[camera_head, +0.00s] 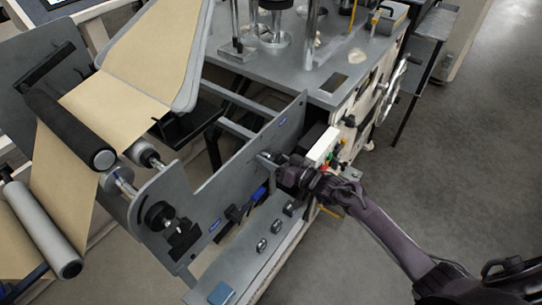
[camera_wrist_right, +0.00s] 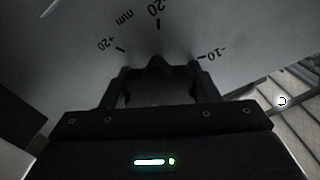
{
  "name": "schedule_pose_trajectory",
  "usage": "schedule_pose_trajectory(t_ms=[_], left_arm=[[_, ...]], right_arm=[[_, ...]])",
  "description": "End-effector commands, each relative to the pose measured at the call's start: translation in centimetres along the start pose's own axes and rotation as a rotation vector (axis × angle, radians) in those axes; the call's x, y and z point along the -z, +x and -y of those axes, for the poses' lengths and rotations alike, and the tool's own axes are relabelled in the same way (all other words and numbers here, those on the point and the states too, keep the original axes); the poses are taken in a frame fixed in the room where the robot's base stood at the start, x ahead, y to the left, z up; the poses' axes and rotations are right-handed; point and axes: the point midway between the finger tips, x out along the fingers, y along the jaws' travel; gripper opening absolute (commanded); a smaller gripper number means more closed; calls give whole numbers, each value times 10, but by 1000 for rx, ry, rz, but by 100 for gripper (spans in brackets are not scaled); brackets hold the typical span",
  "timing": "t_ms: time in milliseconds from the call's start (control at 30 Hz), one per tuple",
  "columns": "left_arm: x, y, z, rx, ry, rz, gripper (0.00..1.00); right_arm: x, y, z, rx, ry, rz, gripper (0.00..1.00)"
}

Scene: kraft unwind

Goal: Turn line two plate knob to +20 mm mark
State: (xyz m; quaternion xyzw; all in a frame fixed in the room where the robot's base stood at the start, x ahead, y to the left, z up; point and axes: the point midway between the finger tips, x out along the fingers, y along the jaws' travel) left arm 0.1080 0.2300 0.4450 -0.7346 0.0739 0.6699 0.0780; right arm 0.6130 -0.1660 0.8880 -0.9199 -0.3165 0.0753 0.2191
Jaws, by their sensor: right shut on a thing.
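My right gripper (camera_head: 275,167) reaches in from the right and is at the grey upright plate (camera_head: 232,165) of the machine. In the right wrist view my right gripper (camera_wrist_right: 160,82) is shut on a dark knob (camera_wrist_right: 158,70), one finger on each side of it. The knob's narrow tip points up towards the mark labelled 20 (camera_wrist_right: 158,10), apparently −20. The +20 mark (camera_wrist_right: 107,44) is to the left of the tip, and the −10 mark (camera_wrist_right: 213,54) is to the right. My left gripper is not in view.
A black knob (camera_head: 160,214) sits on the plate's left part. Brown paper web (camera_head: 145,60) runs over rollers at the left. A grey bench top (camera_head: 300,75) with posts stands behind, and a handwheel (camera_head: 396,77) is at its side. The floor at the right is clear.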

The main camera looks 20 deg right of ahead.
Motion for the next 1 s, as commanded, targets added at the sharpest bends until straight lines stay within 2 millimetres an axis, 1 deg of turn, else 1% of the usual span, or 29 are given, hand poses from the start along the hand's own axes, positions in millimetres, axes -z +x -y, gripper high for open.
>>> schedule_pose_trajectory(t_ms=[33,1000], left_arm=[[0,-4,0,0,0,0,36],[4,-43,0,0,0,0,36]], right_arm=[[2,0,1,-1,47,-1,32],[2,0,2,-2,968,0,32]])
